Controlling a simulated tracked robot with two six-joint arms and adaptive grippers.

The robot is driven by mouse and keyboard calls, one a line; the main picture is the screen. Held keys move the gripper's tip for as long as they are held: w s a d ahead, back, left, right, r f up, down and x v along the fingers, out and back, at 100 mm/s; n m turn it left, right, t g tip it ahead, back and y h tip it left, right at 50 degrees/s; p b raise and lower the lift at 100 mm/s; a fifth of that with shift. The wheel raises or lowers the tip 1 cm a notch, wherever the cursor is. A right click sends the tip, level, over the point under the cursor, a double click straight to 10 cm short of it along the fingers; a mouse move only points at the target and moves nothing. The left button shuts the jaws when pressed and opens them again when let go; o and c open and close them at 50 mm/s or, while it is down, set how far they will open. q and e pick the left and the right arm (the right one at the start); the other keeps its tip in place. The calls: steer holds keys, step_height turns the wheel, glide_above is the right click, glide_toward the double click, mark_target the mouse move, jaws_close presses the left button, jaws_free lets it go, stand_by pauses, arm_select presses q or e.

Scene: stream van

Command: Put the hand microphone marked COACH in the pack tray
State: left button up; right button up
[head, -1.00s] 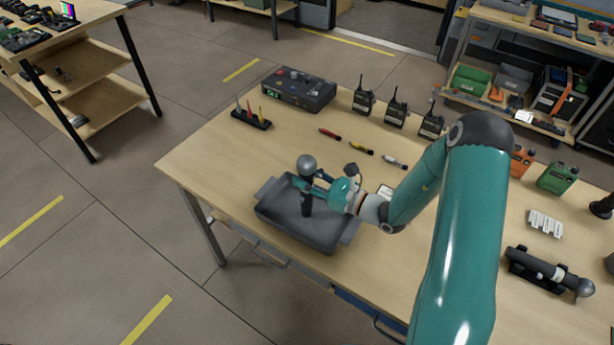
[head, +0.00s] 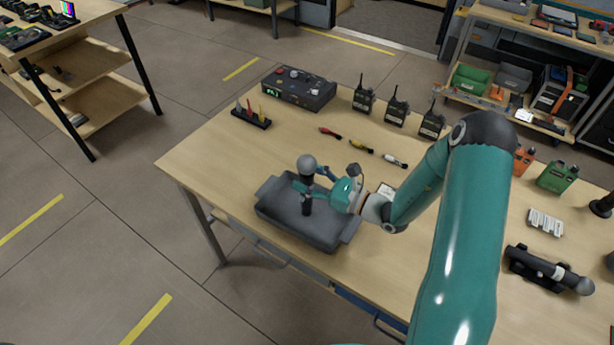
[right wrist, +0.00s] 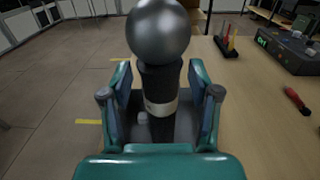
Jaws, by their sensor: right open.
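A hand microphone (head: 307,165) with a grey ball head and dark body stands upright in the dark grey tray (head: 283,222). In the right wrist view the microphone (right wrist: 158,75) has a pale band whose lettering I cannot read. My right gripper (head: 312,186) is open, with one finger on each side of the microphone body and gaps between. The microphone's foot is partly hidden in the right wrist view. My left gripper is not in view.
Another microphone (head: 550,270) lies in a dark cradle at the right. Several radios (head: 396,108), a control box (head: 298,88), coloured cables (head: 361,147) and a small pen rack (head: 252,118) stand or lie behind the tray. The table's left corner is clear.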

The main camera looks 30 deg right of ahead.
steer(key=b+v, duration=0.3)
steer(key=v, duration=0.8)
steer(key=s+a+f+n+g+y, duration=0.35)
steer(key=a+f+g, duration=0.2)
steer(key=a, duration=0.35)
steer(key=s+a+f+n+g+y, duration=0.2)
steer(key=s+a+f+n+g, duration=0.3)
steer(key=a, duration=0.3)
steer(key=s+a+f+n+g+h, duration=0.3)
steer(key=s+f+n+g+h, duration=0.3)
steer(key=s+f+n+g, duration=0.4)
steer(key=w+a+f+n+t+h, duration=0.3)
steer(key=w+f+n+t, duration=0.1)
steer(key=w+n, duration=0.4)
steer(key=shift+a+n+t, duration=0.3)
steer(key=shift+n+t, duration=0.05)
steer(key=shift+n, duration=0.9)
steer(key=shift+f, duration=0.1)
